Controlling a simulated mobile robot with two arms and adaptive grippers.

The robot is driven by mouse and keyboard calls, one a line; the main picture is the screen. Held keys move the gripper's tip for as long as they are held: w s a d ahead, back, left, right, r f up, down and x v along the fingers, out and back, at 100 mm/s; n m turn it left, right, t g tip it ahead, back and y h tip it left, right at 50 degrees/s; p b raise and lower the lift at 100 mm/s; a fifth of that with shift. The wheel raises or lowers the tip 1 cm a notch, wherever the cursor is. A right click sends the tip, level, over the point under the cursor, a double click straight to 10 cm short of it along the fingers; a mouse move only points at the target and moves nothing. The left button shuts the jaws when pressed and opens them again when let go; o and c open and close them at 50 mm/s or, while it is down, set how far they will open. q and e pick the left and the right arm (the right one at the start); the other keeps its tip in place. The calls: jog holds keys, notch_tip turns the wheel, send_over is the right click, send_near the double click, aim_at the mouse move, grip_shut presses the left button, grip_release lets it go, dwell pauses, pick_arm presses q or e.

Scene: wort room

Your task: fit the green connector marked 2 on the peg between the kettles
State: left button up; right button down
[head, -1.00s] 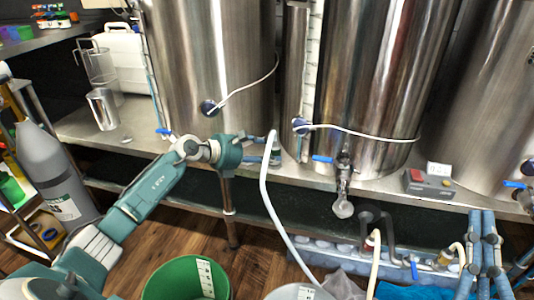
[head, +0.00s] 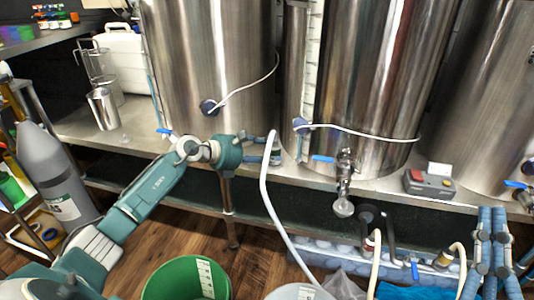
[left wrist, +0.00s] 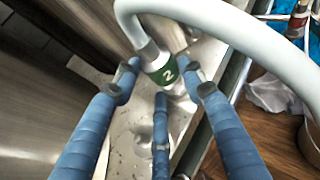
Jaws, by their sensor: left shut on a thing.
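The green connector marked 2 (left wrist: 163,72) is on the end of a thick white hose (left wrist: 225,30), seen in the left wrist view. My left gripper (left wrist: 161,76) has its blue fingers around the connector and is shut on it. In the head view my left gripper (head: 273,149) is at the shelf edge between the left kettle (head: 212,65) and the middle kettle (head: 380,80). The hose (head: 277,210) hangs down from there. The peg cannot be made out clearly; the connector and fingers cover that spot. My right gripper (head: 494,215) is at the lower right, away from the connector; its opening is unclear.
The metal shelf (head: 100,130) carries the kettles, a steel cup (head: 103,108) and a red-grey control box (head: 430,184). A tap (head: 344,185) juts from the middle kettle. A green bucket (head: 160,285) and a grey bottle (head: 55,170) stand lower left.

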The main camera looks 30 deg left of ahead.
pick_arm(q)
jog(key=shift+s+f, duration=0.1)
jog(key=shift+f, duration=0.35)
pick_arm(e)
jog(key=shift+s+r, duration=0.1)
pick_arm(q)
jog(key=shift+d+f, duration=0.1)
jog(key=shift+f, duration=0.05)
pick_arm(e)
jog(key=shift+s+r, duration=0.15)
jog(key=shift+s, duration=0.05)
pick_arm(q)
jog(key=shift+s+f, duration=0.1)
pick_arm(e)
jog(key=shift+r, duration=0.1)
pick_arm(q)
jog(key=o, duration=1.5)
jog(key=shift+c, duration=0.2)
pick_arm(e)
jog(key=shift+w, duration=0.1)
